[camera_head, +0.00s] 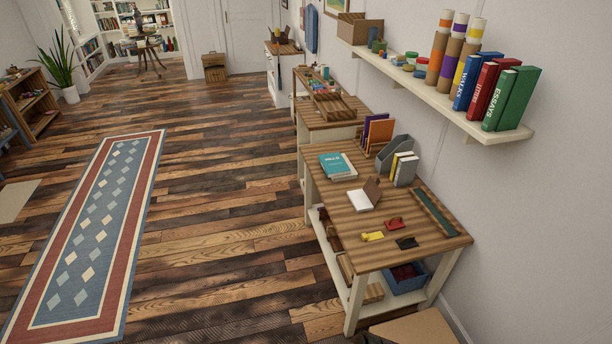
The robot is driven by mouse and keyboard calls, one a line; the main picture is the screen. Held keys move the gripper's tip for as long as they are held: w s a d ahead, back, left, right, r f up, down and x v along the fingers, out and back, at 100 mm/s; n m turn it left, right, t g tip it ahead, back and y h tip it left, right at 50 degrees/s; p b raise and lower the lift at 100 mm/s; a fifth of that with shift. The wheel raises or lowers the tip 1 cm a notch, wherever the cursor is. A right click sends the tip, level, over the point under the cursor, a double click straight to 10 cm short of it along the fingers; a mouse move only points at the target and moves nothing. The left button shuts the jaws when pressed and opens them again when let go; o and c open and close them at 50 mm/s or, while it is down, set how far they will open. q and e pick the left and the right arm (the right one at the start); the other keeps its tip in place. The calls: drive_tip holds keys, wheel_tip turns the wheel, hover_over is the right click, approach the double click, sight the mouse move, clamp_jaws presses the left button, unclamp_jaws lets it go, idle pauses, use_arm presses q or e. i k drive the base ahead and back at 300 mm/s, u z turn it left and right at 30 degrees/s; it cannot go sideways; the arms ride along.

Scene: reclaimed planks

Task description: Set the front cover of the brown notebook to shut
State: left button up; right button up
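The brown notebook (373,190) lies on the wooden table (345,228) on the right. Its brown cover stands raised at the back right of its white pages, which face up, so it is open. Neither of my grippers shows in the head view, and nothing touches the notebook.
A teal book (333,165) lies behind the notebook, and a grey file holder (394,160) with books stands at the wall side. Small yellow (372,236), red (394,223) and black (407,242) items lie in front. A shelf (440,98) overhangs at right.

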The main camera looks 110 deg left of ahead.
sight(371, 189)
drive_tip(key=u, duration=3.5)
drive_tip(key=i, duration=0.15)
drive_tip(key=u, duration=0.05)
